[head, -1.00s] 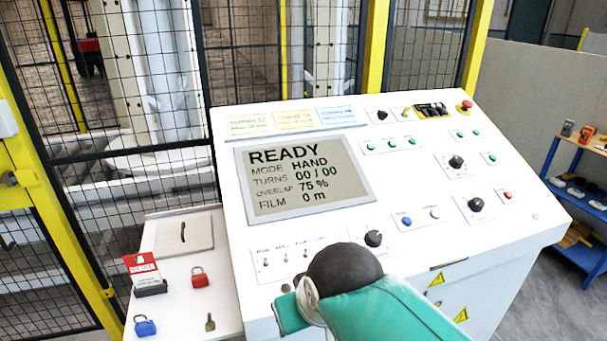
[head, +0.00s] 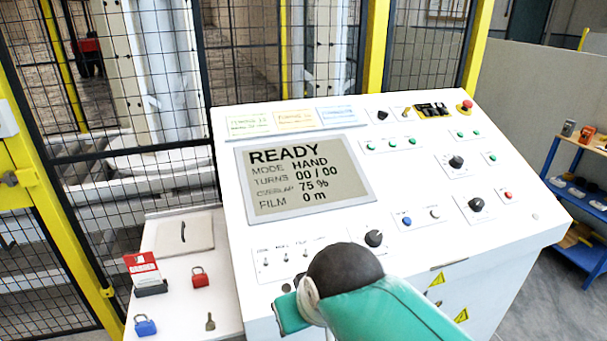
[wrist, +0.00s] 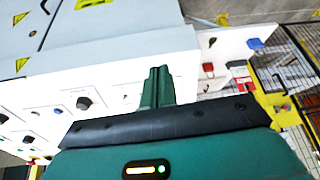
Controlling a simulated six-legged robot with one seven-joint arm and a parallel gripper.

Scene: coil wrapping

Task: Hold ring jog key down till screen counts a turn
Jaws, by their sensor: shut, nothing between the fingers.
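The white control desk (head: 400,180) carries a screen (head: 305,178) reading READY, MODE HAND, TURNS 00 / 00, OVERLAP 75 %, FILM 0 m. Its keys include green buttons (head: 390,143), a blue button (head: 407,221), a white button (head: 434,213) and a red button (head: 507,195). Their labels are too small to read, so I cannot tell which is the ring jog key. My gripper's green fingers (wrist: 157,87) are shut together and empty, near the desk's front edge in the wrist view. In the head view my arm hides the fingertips and part of the desk's lower front.
A side shelf (head: 180,318) holds a red padlock (head: 200,278), a blue padlock (head: 145,325), a red-and-white danger tag (head: 143,268) and a key-like piece (head: 210,321). Black mesh fencing (head: 240,60) with yellow posts stands behind. A blue rack (head: 580,215) is at right.

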